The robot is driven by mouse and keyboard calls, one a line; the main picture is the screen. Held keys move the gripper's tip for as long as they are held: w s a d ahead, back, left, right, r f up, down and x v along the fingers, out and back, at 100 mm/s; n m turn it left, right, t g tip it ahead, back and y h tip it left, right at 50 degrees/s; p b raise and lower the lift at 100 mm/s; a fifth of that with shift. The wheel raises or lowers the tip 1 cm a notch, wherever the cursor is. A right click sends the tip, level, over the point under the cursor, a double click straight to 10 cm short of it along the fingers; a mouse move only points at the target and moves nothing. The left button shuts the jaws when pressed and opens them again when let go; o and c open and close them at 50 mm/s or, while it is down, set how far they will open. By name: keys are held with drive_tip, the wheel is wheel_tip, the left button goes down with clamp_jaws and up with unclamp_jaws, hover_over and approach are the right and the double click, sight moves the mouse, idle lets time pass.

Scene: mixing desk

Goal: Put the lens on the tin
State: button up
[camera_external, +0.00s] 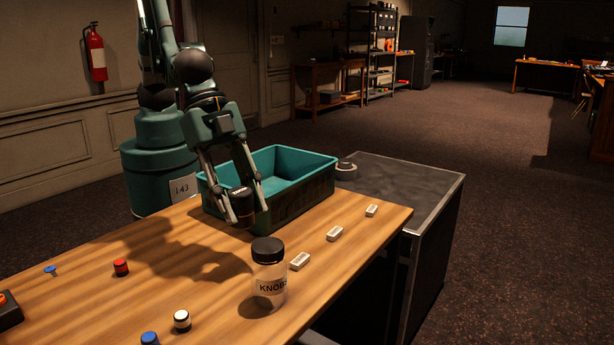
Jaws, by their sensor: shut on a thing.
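My gripper (245,208) is shut on a dark cylinder with small pale lettering, which looks like the lens (242,202). It holds the lens in front of the near side of the teal tub, low over the wooden desk. I cannot tell whether the lens touches the desk. A small, low, round grey thing with a dark top, possibly the tin (346,169), is just beyond the tub's right end, by the dark grey cabinet top. It is too small to name surely, and the tub hides part of its surroundings.
The teal tub (318,165) stands at the desk's back. Several pale blocks (335,234) lie along the right edge.

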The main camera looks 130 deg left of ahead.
drive_tip(key=w+a+f+n+g+y+b, duration=0.2)
drive_tip(key=a+n, duration=0.7)
drive_tip(key=a, duration=3.8)
drive_tip(key=n+g+y+b, duration=0.25)
drive_tip(key=n+y, duration=0.25)
drive_tip(key=n, duration=0.4)
hover_over(345, 160)
drive_tip(key=shift+w+d+f+g+p, duration=0.1)
drive_tip(key=shift+f+g+p, duration=0.1)
drive_tip(key=shift+f, duration=0.75)
drive_tip(key=shift+w+d+f+g+p, duration=0.1)
drive_tip(key=shift+f+g, duration=0.05)
drive_tip(key=shift+f, duration=0.8)
drive_tip(key=shift+f+b, duration=0.8)
drive_tip(key=shift+f, duration=2.35)
drive_tip(key=shift+f+b, duration=0.55)
drive_tip(key=shift+f, duration=1.3)
